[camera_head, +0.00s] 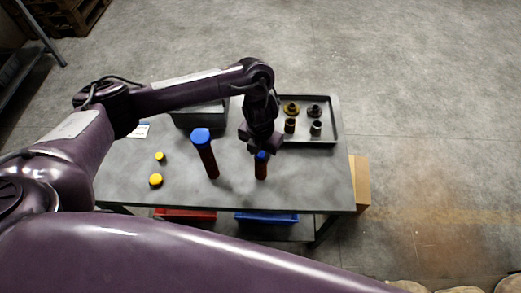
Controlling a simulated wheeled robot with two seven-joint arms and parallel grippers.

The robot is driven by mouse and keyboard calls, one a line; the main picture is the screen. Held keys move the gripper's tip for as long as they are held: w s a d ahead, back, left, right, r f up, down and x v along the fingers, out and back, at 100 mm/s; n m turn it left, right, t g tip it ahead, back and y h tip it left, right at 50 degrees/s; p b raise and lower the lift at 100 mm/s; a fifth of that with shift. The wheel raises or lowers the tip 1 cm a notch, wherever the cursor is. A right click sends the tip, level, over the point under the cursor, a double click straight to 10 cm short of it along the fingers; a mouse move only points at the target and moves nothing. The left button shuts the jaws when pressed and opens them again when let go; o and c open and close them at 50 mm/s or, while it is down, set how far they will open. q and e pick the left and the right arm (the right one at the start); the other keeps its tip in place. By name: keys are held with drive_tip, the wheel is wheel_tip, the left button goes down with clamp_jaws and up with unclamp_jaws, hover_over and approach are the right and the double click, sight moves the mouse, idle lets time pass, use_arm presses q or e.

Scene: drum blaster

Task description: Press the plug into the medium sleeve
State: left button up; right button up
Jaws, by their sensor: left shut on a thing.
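A dark red sleeve (261,171) stands on the grey table, right of the middle, with a blue plug (261,155) at its top. I take it for the medium sleeve. My left gripper (261,150) comes down from above and is shut on the blue plug. The plug is partly hidden by the gripper, and I cannot tell how deep it sits. A taller, wider dark red sleeve (208,162) with a blue top (200,135) stands to the left, apart from the gripper. My right gripper is out of view.
Two yellow caps (156,180) lie on the table (225,197) at left. A grey tray (333,138) at the back right holds several small dark and brass parts. A grey bin (185,119) stands behind my left arm. Red and blue bins sit below the table's front edge.

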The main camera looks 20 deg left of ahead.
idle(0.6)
use_arm(q)
drive_tip(key=shift+f+b, duration=0.2)
drive_tip(key=shift+b, duration=0.1)
drive_tip(key=shift+s+f, duration=0.15)
drive_tip(key=shift+s, duration=0.05)
drive_tip(key=o, duration=1.5)
drive_tip(key=shift+f, duration=0.15)
drive_tip(key=shift+o, duration=0.2)
drive_tip(key=shift+w, duration=0.15)
drive_tip(key=shift+r+p, duration=2.35)
drive_tip(key=shift+r, duration=0.45)
drive_tip(key=shift+f, duration=0.1)
